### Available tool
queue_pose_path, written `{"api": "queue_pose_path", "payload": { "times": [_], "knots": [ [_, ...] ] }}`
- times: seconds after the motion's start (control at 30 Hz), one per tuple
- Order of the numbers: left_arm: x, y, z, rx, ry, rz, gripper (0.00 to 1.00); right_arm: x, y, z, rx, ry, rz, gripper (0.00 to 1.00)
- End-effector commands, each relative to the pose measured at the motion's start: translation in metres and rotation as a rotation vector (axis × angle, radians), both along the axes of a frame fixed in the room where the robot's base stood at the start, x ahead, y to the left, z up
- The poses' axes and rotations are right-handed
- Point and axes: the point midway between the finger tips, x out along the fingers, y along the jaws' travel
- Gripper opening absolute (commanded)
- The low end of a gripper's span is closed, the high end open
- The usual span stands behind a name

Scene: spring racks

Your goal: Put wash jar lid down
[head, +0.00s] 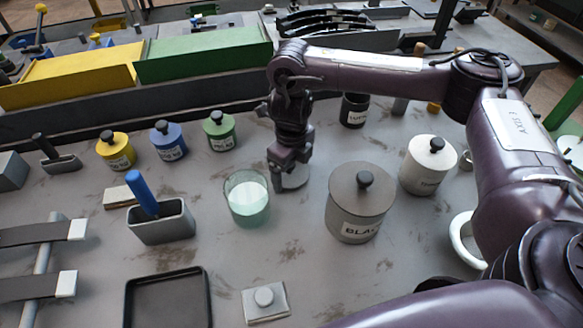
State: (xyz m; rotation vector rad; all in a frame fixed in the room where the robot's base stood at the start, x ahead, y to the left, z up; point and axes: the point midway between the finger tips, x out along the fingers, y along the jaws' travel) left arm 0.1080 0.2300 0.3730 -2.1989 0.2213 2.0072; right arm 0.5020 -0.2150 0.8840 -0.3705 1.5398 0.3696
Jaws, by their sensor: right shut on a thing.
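The wash jar appears to be the open glass jar (246,198) with pale greenish liquid, upright on the grey table with no lid on it. My right gripper (284,172) reaches down from above, just right of this jar's rim. It is shut on a round grey lid (294,180), which is partly hidden by the fingers. Whether the lid touches the table I cannot tell. My left gripper is not in view.
A large grey lidded jar (352,222) stands close to the right, and a white lidded jar (428,168) beyond it. A grey holder (163,226) with a blue-handled tool, a black tray (168,318) and a knobbed square plate (264,303) lie left and in front. Bare table (280,250) shows between them.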

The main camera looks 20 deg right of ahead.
Motion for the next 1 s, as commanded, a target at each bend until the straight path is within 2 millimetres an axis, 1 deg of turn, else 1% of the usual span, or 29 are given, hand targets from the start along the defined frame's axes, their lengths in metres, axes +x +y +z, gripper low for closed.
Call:
{"api": "queue_pose_path", "payload": {
  "times": [0.13,0.27,0.3,0.37,0.57,0.73,0.87,1.0],
  "knots": [
    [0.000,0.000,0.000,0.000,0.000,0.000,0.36,0.000,0.000,0.000,0.000,0.000,0.000,0.63],
    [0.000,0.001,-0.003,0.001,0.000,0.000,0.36,0.000,0.000,-0.004,0.001,0.000,0.000,0.63],
    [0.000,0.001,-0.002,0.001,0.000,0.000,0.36,0.000,0.000,-0.003,0.000,0.000,0.000,0.91],
    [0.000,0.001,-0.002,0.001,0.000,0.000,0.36,0.000,0.000,-0.003,0.000,0.000,0.000,0.99],
    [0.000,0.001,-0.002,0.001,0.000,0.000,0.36,0.000,0.000,-0.003,0.001,0.000,0.000,1.00],
    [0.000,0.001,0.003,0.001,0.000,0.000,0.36,0.001,0.000,0.009,0.001,-0.002,0.001,1.00],
    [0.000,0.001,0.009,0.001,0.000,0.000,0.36,0.001,0.000,0.032,0.000,-0.006,0.001,1.00],
    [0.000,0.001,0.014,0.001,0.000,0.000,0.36,0.002,0.000,0.062,-0.001,-0.007,0.001,1.00]
  ]
}}
